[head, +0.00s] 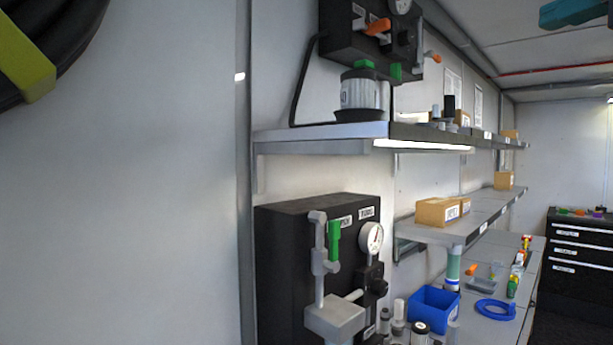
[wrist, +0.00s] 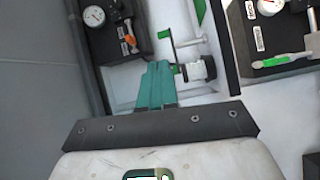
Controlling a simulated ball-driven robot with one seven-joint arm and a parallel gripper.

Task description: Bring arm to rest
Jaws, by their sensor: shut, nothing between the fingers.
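My gripper (wrist: 157,66) shows in the wrist view as two teal fingers held together, with nothing between them. The fingers point up the picture at the white wall and shelf area. They appear close to a clear canister (wrist: 197,68) at their right, but I cannot tell the distance or whether they touch. I cannot make out my gripper for certain in the head view. A teal piece (head: 575,12) is cut off at the top right there, and I cannot tell what it is.
In the head view, a black gauge panel (head: 350,45) and a canister (head: 362,92) are at the upper shelf (head: 330,131). Below is a black box (head: 280,245) with a green-handled valve (head: 333,240). Small items and a blue bin (head: 434,310) crowd the bench. A hose coil (head: 75,35) hangs upper left.

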